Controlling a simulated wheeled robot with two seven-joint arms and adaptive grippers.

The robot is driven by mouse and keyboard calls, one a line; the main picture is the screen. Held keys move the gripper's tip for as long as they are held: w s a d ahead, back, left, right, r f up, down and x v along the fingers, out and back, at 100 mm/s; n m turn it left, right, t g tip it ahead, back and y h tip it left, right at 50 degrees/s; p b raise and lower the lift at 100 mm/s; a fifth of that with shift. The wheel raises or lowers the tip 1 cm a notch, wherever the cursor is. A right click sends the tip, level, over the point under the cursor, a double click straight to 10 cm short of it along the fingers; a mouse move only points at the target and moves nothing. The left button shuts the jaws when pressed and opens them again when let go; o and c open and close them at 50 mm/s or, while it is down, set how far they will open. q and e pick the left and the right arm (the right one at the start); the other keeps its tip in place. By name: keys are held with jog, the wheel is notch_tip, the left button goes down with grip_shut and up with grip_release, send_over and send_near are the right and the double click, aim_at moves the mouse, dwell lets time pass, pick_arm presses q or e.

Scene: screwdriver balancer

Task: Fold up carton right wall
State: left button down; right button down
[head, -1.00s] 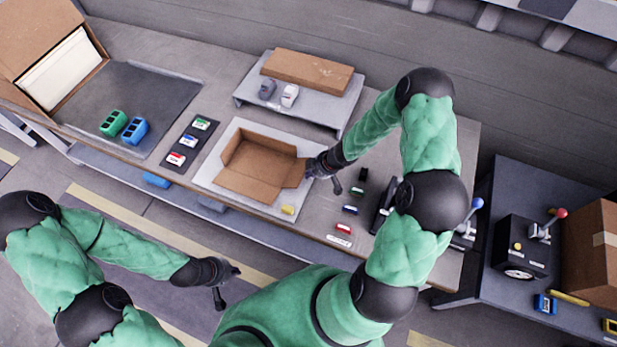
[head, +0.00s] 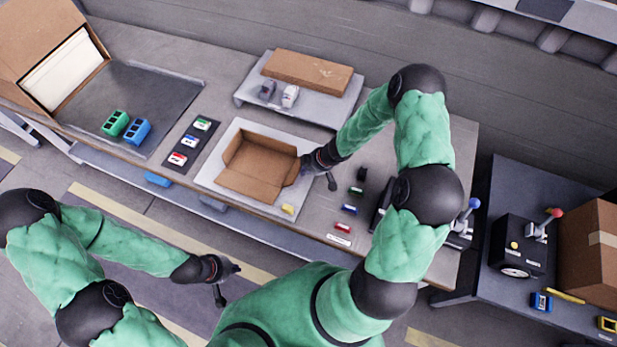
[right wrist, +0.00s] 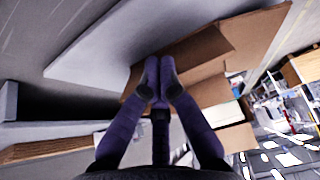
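The brown cardboard carton (head: 252,172) lies open on a pale board on the workbench in the head view. Its left and back walls look raised. Its right wall (head: 293,172) looks tilted up, partly hidden by my right gripper (head: 306,164), which is at the carton's right side. In the right wrist view my right gripper (right wrist: 159,82) has its fingertips together, against or very close to brown cardboard (right wrist: 200,50); nothing shows clearly between them. My left gripper (head: 228,272) hangs in front of the bench, away from the carton; its opening is unclear.
The pale board (head: 222,180) carries a yellow item (head: 288,208). A dark strip with small parts (head: 190,143) lies left. A raised shelf (head: 330,112) with a flat cardboard piece (head: 305,71) stands behind. Several small parts lie right of the carton, below my right arm.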

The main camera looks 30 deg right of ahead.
jog(key=shift+w+a+r, duration=0.2)
jog(key=shift+w+r, duration=0.05)
jog(key=shift+w+a+p, duration=0.1)
jog(key=shift+p, duration=0.2)
jog(key=shift+w+a+r+p, duration=0.25)
jog(key=shift+w+a+p, duration=0.1)
jog(key=shift+w+a, duration=0.1)
jog(key=shift+d, duration=0.1)
jog(key=shift+s+d, duration=0.45)
jog(key=shift+s, duration=0.1)
notch_tip(320, 180, up, 7)
jog(key=p, duration=0.7)
